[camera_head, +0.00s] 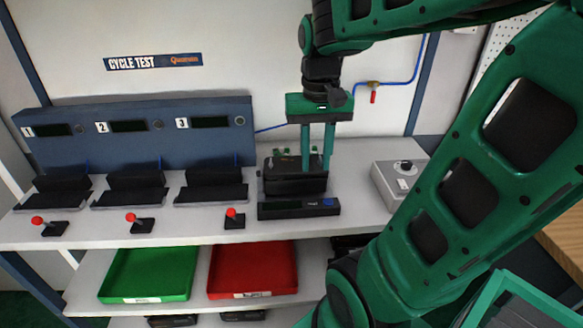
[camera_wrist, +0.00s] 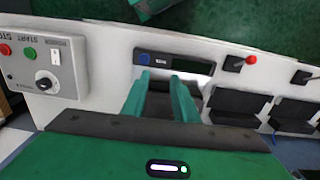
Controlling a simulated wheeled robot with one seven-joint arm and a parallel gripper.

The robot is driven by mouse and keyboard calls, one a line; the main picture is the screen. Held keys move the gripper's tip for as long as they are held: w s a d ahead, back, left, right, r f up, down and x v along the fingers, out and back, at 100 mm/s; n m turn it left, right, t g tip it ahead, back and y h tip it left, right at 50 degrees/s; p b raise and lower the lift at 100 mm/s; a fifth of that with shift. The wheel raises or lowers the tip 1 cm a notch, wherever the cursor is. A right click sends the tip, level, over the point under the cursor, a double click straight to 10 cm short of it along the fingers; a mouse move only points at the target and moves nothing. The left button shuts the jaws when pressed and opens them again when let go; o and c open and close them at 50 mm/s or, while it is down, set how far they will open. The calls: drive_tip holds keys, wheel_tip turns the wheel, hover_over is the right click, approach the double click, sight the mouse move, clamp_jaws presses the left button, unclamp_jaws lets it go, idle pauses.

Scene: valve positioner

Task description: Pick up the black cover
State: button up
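The black cover (camera_head: 292,184) is a dark box-like piece on the white bench, behind a flat black unit with a small display and a blue button (camera_head: 299,208). My gripper (camera_head: 316,168) points down at the right part of the cover, with its two green fingers apart. The fingertips are at about the cover's top in the picture; I cannot tell whether they touch it. In the wrist view, the fingers (camera_wrist: 160,82) stand apart with dark material between and below them. The display unit (camera_wrist: 176,64) shows just beyond the tips.
A grey control box (camera_head: 399,184) stands to the right; its knob and buttons show in the wrist view (camera_wrist: 46,68). A blue panel (camera_head: 135,130) with black stands and red-knobbed levers is to the left. Green (camera_head: 150,299) and red (camera_head: 252,294) trays lie on the lower shelf.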

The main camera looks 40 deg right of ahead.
wheel_tip(320, 180, up, 5)
hover_over(270, 159)
wheel_tip(270, 159, down, 10)
drive_tip(key=shift+s+f, duration=0.1)
drive_tip(key=shift+c, duration=0.4)
clamp_jaws()
